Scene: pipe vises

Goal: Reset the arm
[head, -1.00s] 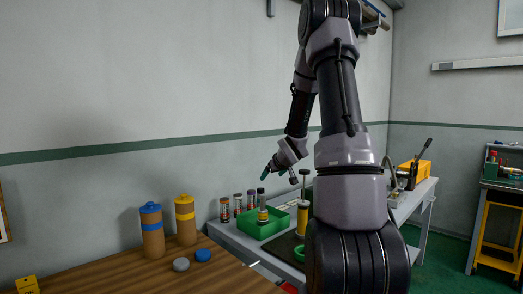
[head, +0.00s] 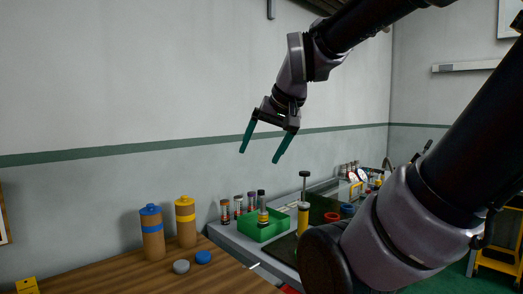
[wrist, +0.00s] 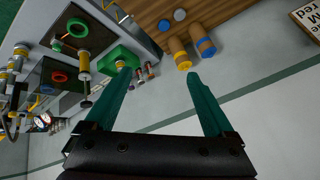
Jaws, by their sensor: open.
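My gripper (head: 264,147) is open and empty, with two green fingers spread apart. In the head view it hangs in the air above the grey workbench, in front of the wall, with its fingers pointing down. In the wrist view the open fingers (wrist: 163,85) reach toward the benches with nothing between them. My arm crosses the right side of the head view and hides part of the workbench.
A green tray (head: 250,231) holding a dark-topped cylinder stands on the grey workbench near a yellow upright tool (head: 303,218). A blue-capped canister (head: 152,238) and a yellow-capped one (head: 186,227) stand on the wooden table. The air around my gripper is clear.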

